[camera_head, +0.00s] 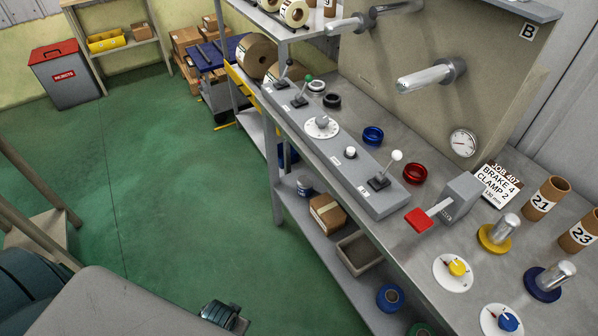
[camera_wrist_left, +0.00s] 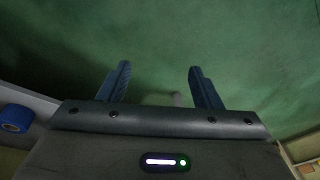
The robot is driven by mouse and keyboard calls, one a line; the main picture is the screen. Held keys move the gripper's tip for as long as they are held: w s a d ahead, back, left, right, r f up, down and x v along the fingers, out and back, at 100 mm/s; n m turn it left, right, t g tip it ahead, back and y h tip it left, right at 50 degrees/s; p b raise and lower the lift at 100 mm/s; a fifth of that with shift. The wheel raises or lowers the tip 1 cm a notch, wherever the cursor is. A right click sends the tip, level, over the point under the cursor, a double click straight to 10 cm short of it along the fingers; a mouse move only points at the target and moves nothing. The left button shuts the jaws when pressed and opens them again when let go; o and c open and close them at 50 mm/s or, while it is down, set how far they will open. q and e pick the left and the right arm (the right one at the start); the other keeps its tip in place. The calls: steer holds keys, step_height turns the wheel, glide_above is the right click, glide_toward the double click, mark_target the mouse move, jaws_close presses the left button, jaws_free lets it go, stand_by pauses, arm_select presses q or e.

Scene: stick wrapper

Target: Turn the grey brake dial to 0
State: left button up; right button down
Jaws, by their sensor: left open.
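The grey brake dial appears to be the grey knob (camera_head: 322,120) on a round white scale plate on the long grey control panel (camera_head: 368,198). Its marks and pointer are too small to read. My left gripper (camera_wrist_left: 160,68) is open and empty, with its two dark fingers apart over the green floor in the left wrist view. A dark part of my left arm shows low in the head view, well to the left of the bench and far from the dial. My right gripper is not in view.
Yellow (camera_head: 457,267) and blue (camera_head: 508,322) dials sit nearer. A card (camera_head: 497,185) reads "JOB 407, BRAKE 4, CLAMP 2".

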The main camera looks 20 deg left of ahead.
arm_select(q)
step_height(320, 180, up, 28)
steer(key=w+d+r+t+p, duration=0.1)
steer(key=w+d+p, duration=0.15)
steer(key=p, duration=0.45)
step_height(320, 180, up, 22)
steer(key=f+t+h+p, duration=0.1)
steer(key=p, duration=0.1)
glide_above(322, 120)
steer(key=s, duration=0.4)
steer(key=shift+n, duration=0.3)
steer(key=p+x, duration=0.2)
steer(key=x, duration=0.6)
steer(key=shift+f, duration=0.3)
steer(key=shift+w+f, duration=0.3)
steer(key=shift+f, duration=0.25)
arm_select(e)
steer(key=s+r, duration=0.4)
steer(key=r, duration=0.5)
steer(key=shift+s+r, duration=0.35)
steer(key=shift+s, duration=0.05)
arm_select(q)
steer(key=c, duration=1)
steer(key=shift+o, duration=0.2)
